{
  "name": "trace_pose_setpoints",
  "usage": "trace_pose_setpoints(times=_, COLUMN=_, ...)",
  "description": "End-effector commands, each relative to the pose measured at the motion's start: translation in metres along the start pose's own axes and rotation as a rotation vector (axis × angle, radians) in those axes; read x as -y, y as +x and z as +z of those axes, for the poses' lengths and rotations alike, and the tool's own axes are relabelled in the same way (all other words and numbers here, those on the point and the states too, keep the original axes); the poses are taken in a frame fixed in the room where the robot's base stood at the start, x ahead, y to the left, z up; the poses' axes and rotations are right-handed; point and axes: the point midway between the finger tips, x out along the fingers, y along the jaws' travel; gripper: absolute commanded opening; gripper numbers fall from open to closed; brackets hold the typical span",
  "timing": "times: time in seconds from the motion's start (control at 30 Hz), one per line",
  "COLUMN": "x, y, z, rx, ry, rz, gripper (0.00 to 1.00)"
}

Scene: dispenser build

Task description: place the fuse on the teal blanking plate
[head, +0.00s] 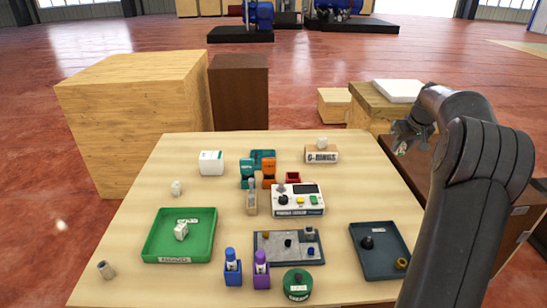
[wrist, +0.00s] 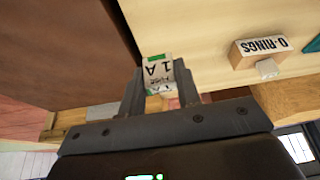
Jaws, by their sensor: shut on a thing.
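My gripper (wrist: 159,82) is shut on a small white block with green edges and the print "1 A", the fuse (wrist: 158,70). In the head view my gripper (head: 404,143) hangs at the right, beyond the table's right edge. The fuse is small and hard to make out there. A flat teal piece (head: 263,155), which looks like the teal blanking plate, lies at the back middle of the table, partly hidden behind teal and orange holders. A teal corner (wrist: 314,45) shows at the right edge of the wrist view; I cannot tell which teal thing it is.
The O-rings box (head: 321,155) with a white piece stands at the back right, between my gripper and the teal piece. Teal (head: 247,174) and orange (head: 269,172) holders stand in front of the teal piece. A white control box (head: 298,207) is nearer. A brown cabinet (head: 400,166) adjoins at right.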

Motion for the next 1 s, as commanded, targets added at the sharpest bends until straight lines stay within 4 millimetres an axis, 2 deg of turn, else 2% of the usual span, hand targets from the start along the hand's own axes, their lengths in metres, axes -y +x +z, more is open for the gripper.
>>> trace_pose_setpoints(times=0.03, x=0.025, y=0.004, z=-0.012, rx=0.0, ry=-0.029, rz=-0.012, gripper=0.09)
trace_pose_setpoints(times=0.2, x=0.107, y=0.015, z=-0.046, rx=0.0, ry=-0.117, rz=-0.048, gripper=0.09)
trace_pose_setpoints(times=0.4, x=0.204, y=0.022, z=-0.072, rx=-0.001, ry=-0.214, rz=-0.087, gripper=0.09)
trace_pose_setpoints(times=0.5, x=0.243, y=0.023, z=-0.079, rx=-0.001, ry=-0.253, rz=-0.103, gripper=0.09)
trace_pose_setpoints(times=0.6, x=0.273, y=0.023, z=-0.083, rx=-0.001, ry=-0.281, rz=-0.115, gripper=0.09)
trace_pose_setpoints(times=0.8, x=0.303, y=0.026, z=-0.086, rx=-0.001, ry=-0.307, rz=-0.126, gripper=0.09)
trace_pose_setpoints(times=1.0, x=0.337, y=0.052, z=-0.092, rx=0.0, ry=-0.31, rz=-0.129, gripper=0.09)
